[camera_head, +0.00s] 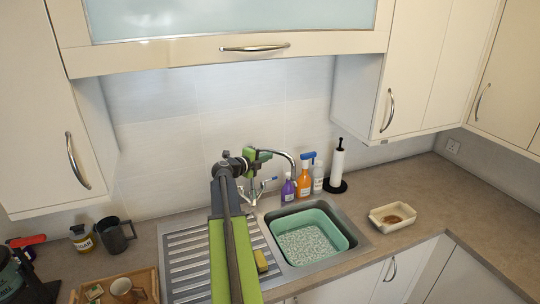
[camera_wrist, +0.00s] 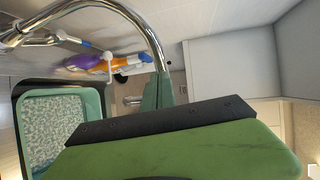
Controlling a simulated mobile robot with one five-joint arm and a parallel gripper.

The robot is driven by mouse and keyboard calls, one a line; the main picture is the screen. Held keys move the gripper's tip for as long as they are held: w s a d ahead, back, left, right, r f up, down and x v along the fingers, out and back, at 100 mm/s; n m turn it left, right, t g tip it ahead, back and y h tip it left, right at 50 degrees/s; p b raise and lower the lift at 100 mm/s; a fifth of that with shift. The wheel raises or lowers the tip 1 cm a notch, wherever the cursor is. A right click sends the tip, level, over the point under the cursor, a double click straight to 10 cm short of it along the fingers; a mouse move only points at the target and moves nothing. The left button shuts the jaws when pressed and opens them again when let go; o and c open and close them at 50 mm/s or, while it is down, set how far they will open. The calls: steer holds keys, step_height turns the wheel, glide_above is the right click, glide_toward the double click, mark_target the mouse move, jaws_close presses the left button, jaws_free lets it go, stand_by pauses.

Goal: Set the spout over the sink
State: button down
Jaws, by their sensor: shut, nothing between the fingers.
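The chrome spout (camera_head: 286,157) arches from the tap at the back of the sink unit, its free end to the right near the bottles. The sink (camera_head: 361,244) holds a green basin (camera_head: 346,232). I cannot tell whether the spout's end is above the basin. My gripper (camera_head: 262,156) is shut and empty beside the upper part of the spout. In the wrist view the spout (camera_wrist: 150,28) curves down behind my green finger (camera_wrist: 160,92); whether they touch is unclear. The basin (camera_wrist: 97,105) shows at the left there.
Purple (camera_head: 288,188) and orange (camera_head: 304,183) bottles and a paper-towel holder (camera_head: 337,165) stand behind the sink. A cream dish (camera_head: 383,220) is on the right counter. A yellow sponge (camera_head: 262,260) lies beside my arm on the ribbed drainer (camera_head: 187,262). Cabinets hang above.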

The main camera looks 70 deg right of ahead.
steer(key=s+p+v, duration=0.2)
steer(key=v, duration=0.9)
steer(key=shift+a, duration=0.45)
steer(key=shift+s+r, duration=0.1)
